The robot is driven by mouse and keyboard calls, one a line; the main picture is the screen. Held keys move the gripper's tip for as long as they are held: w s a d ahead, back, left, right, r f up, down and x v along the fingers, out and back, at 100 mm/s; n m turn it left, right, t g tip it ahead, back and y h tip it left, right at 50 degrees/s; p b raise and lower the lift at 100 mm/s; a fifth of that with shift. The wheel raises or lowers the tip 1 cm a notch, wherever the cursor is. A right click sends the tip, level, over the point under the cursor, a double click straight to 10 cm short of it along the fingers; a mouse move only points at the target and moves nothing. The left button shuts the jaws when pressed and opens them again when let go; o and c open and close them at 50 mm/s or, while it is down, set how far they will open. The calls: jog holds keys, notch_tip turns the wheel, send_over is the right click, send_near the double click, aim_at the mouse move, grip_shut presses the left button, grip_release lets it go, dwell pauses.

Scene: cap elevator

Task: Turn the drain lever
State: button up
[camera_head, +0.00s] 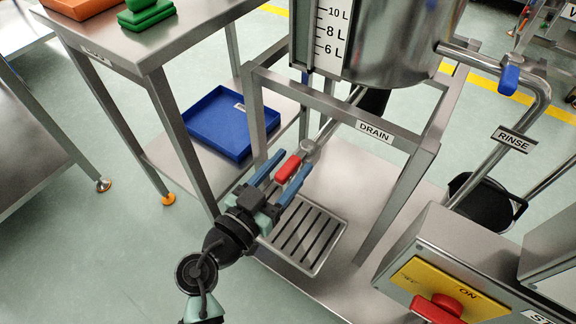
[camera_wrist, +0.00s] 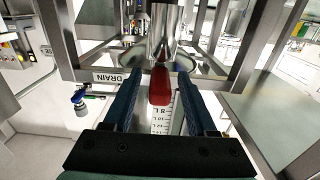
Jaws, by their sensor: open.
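The drain lever (camera_head: 288,169) has a red handle and sits on a metal valve on the pipe under the steel tank (camera_head: 395,40). In the wrist view the red lever (camera_wrist: 160,86) hangs between my two blue fingers, in front of the metal pipe. My gripper (camera_head: 291,172) is open, with one finger on each side of the lever; it also shows in the wrist view (camera_wrist: 160,100). I cannot tell whether either finger touches the lever. The DRAIN label (camera_head: 375,132) is on the frame bar to the right of the lever.
A slotted drain grate (camera_head: 303,236) lies below the lever. The steel frame's legs stand close on both sides. A side table holds a blue tray (camera_head: 222,124) on its lower shelf. A RINSE pipe with a blue handle (camera_head: 509,79) and a yellow switch box (camera_head: 447,285) stand at right.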

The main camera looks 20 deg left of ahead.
grip_shut()
dwell(1.4)
